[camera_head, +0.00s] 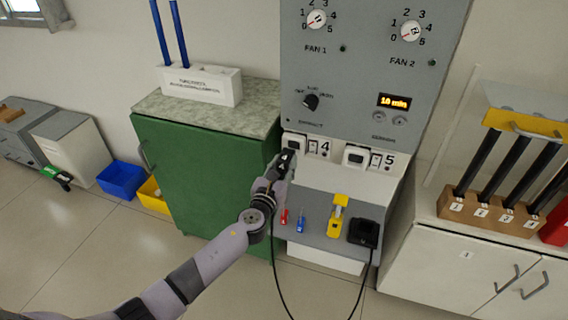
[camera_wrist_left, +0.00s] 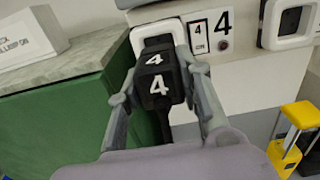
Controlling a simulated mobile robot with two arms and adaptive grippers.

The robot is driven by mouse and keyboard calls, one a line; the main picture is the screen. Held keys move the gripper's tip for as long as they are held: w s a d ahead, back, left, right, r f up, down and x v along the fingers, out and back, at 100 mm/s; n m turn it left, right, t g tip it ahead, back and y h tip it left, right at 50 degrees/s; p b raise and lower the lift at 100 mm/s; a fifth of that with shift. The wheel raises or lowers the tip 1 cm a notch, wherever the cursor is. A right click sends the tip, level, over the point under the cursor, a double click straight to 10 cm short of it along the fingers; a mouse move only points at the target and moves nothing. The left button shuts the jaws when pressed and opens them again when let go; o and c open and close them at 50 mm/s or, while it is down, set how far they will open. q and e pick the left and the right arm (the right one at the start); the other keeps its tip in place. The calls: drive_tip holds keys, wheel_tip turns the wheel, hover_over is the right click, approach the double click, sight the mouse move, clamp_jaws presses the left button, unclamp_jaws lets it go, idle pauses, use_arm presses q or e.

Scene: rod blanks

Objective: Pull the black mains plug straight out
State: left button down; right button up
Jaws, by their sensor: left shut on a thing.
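The black mains plug (camera_head: 287,158), marked 4, sits at the white socket 4 (camera_head: 295,141) on the grey panel. In the left wrist view the plug (camera_wrist_left: 158,88) shows in front of the socket's white frame (camera_wrist_left: 158,32); I cannot tell how deep its pins sit. My left gripper (camera_head: 281,163) is shut on the plug, one finger on each side; the fingers also show in the left wrist view (camera_wrist_left: 162,80). A black cable (camera_head: 274,262) hangs below and loops towards a black charger (camera_head: 363,232). My right gripper is not in view.
Socket 5 (camera_head: 355,157) is to the right of socket 4. A green cabinet (camera_head: 205,165) stands close on the left. A yellow tool (camera_head: 338,215) and red and blue items hang below the sockets. A white cabinet (camera_head: 460,262) stands at the right.

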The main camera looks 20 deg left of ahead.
use_arm(q)
drive_tip(key=shift+s+p, duration=0.35)
drive_tip(key=shift+s, duration=0.65)
drive_tip(key=shift+s+a+p, duration=0.1)
drive_tip(key=shift+s+p, duration=0.3)
drive_tip(key=shift+s, duration=1.65)
